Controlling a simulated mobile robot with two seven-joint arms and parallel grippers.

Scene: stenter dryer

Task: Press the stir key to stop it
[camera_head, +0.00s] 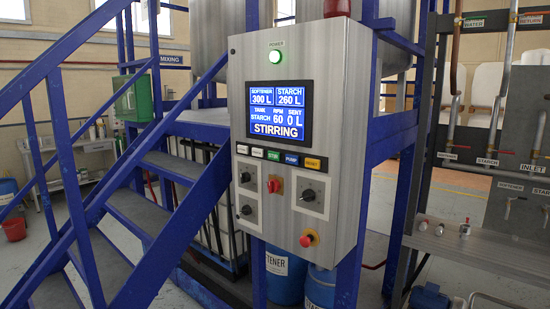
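The grey control cabinet (340,110) stands in the middle, its front facing me. Its screen (278,111) reads softener 300 L, starch 260 L, tank starch, RPM 60, sent 0 L, and STIRRING. Below the screen runs a row of keys. The green key (273,155) is in the middle of the row and its small label looks like STIR. Two pale keys are to its left; a blue key (291,159), seemingly PUMP, and an orange key (313,163) are to its right. Neither of my grippers is in view, and nothing covers the keys.
Below the keys are a red switch (274,184), black knobs (308,195) and a red mushroom button (308,238). Blue stairs (150,220) stand left, blue drums (285,275) below, and a pipe rack with a shelf (480,245) right.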

